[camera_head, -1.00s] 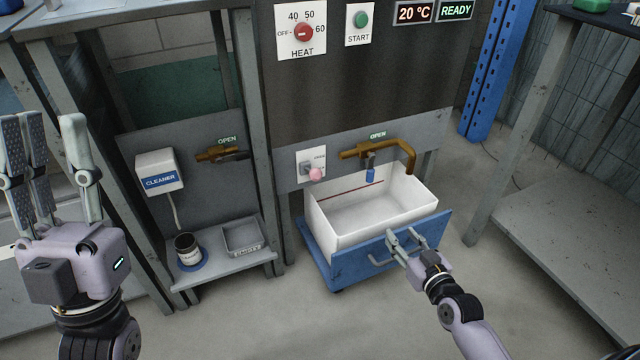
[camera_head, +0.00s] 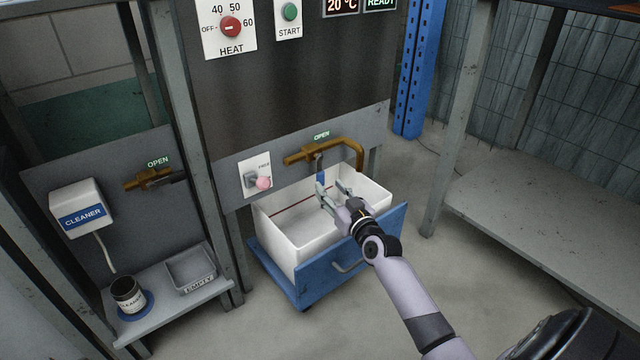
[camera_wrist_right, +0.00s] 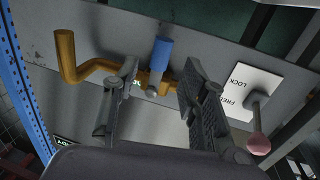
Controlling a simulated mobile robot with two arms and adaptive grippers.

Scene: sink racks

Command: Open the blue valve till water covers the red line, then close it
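The brass tap (camera_head: 345,146) has a blue valve handle (camera_head: 321,177) hanging down, under a green OPEN label. In the right wrist view the blue handle (camera_wrist_right: 162,53) stands between and beyond the fingertips, with a gap on both sides. My right gripper (camera_head: 332,187) is open and empty, over the white basin and close to the handle. The white basin (camera_head: 282,233) sits in a blue pulled-out drawer. A red line (camera_head: 291,201) runs along its inner back wall. I see no water in it. The left gripper is out of view.
A lock lever with a pink knob (camera_head: 264,183) is beside the tap. A second tap (camera_head: 150,179), a cleaner dispenser (camera_head: 79,207) and a shelf with a jar (camera_head: 128,294) and grey tray (camera_head: 190,270) stand left. A blue post (camera_head: 418,70) rises right.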

